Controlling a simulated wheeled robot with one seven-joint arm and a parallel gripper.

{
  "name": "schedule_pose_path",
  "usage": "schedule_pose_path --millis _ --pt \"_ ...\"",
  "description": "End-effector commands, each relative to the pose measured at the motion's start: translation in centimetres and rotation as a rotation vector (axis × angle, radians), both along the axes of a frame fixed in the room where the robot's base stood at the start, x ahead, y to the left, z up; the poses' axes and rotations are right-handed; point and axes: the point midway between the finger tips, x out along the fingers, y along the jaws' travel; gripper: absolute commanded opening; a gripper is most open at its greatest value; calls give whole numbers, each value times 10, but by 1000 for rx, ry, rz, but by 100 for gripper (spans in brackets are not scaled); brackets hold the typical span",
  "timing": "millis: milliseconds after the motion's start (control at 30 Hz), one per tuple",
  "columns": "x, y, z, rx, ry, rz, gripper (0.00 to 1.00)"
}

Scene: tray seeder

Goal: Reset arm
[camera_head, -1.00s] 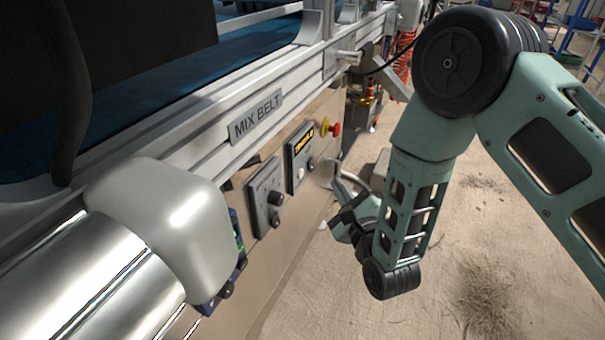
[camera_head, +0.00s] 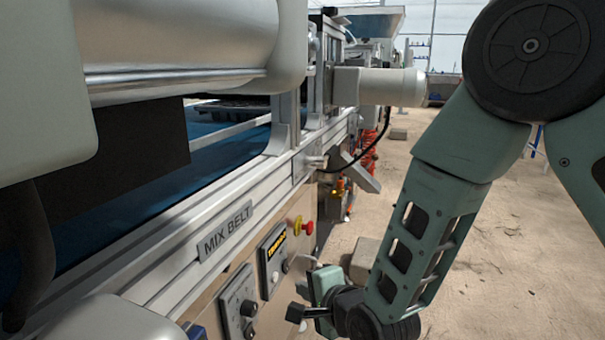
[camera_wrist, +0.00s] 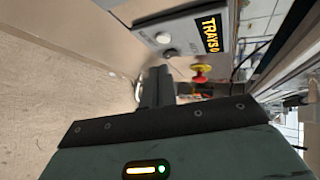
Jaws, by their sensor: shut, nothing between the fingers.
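My gripper (camera_head: 299,313) is low in the head view, at the end of my green arm, close to the front panel of the machine. In the wrist view its dark fingers (camera_wrist: 157,88) are together and empty, pointing toward the panel. The control box with the yellow TRAYS label (camera_wrist: 186,35) is just beyond the fingers. It also shows in the head view (camera_head: 273,262), up and left of my gripper. I cannot tell whether the fingers touch the panel.
The MIX BELT control box (camera_head: 238,304) sits left of the gripper. A red and yellow stop button (camera_head: 304,227) is on the panel. The machine's metal rail (camera_head: 170,236) runs along the left. A pale block (camera_head: 363,259) lies on the floor behind the gripper; sandy floor to the right is open.

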Motion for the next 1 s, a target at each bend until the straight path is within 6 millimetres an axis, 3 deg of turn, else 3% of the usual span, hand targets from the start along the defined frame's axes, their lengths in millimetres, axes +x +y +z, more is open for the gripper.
schedule_pose_path --millis 333,600,900,1000 --pt "-84 -21 36 -584 57 492 0" --pt "-169 -68 62 -961 80 979 0" --pt "-250 -130 88 -1203 109 1471 0" --pt "-260 -138 112 -1221 118 1541 0"
